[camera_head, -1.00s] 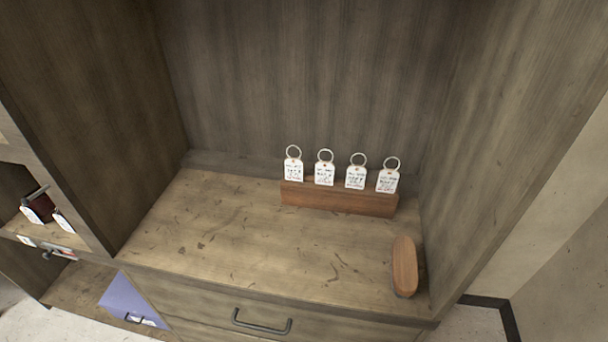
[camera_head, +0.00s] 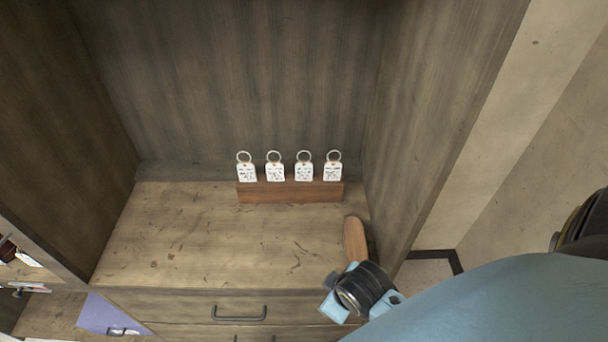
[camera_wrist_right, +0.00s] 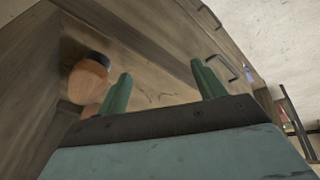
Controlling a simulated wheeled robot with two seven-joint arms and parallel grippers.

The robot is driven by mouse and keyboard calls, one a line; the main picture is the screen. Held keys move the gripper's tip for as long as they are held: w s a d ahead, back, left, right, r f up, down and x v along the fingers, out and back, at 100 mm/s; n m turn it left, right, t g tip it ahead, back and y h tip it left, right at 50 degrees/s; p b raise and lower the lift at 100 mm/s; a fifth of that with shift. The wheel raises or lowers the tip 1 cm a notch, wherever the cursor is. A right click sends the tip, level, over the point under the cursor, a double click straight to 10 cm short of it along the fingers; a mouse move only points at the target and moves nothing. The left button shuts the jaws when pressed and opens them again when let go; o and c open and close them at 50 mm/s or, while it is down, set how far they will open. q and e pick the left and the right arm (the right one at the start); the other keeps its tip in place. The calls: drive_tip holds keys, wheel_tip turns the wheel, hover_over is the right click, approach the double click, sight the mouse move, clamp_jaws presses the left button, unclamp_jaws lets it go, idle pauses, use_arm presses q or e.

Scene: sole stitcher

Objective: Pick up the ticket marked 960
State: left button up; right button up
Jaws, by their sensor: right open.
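Several white tickets with metal rings stand in a row in a reddish wooden block (camera_head: 290,192) at the back of the shelf. From left to right in the head view they include a first ticket (camera_head: 246,173), a second (camera_head: 275,173), a third (camera_head: 303,172) and a rightmost one (camera_head: 332,172). Their print is too small to read, so I cannot tell which is 960. My right gripper (camera_wrist_right: 162,92) is open and empty, with two green fingers in the right wrist view. In the head view my right wrist is at the shelf's front right, apart from the tickets. My left gripper is not in view.
A wooden-backed brush (camera_head: 355,238) lies at the right of the shelf, close to my right wrist. The cabinet's right side wall (camera_head: 425,110) bounds that side. The shelf surface (camera_head: 200,235) left of and in front of the block is clear. Drawers with a handle (camera_head: 239,314) are below.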

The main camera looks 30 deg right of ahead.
drive_tip(key=w+d+r+n, duration=0.1)
drive_tip(key=w, duration=0.1)
drive_tip(key=w+d+r+n+t+h, duration=0.1)
drive_tip(key=n, duration=0.1)
drive_tip(key=w+d+r+n+t+h, duration=0.1)
drive_tip(key=w+n, duration=0.1)
drive_tip(key=shift+w+r, duration=0.25)
drive_tip(key=shift+w, duration=0.1)
drive_tip(key=w+d+r+n+t+h+p, duration=0.1)
drive_tip(key=w+d+r+n+t+h, duration=0.15)
drive_tip(key=w+n, duration=0.4)
drive_tip(key=n+t+h, duration=0.2)
drive_tip(key=n+t, duration=0.1)
drive_tip(key=n, duration=1.1)
approach(304, 173)
drive_tip(key=shift+b+x, duration=1.4)
drive_tip(key=shift+x, duration=3.2)
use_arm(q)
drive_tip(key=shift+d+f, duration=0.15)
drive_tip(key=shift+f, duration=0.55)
use_arm(e)
drive_tip(key=shift+r, duration=0.1)
drive_tip(key=shift+c, duration=0.3)
drive_tip(key=c, duration=1)
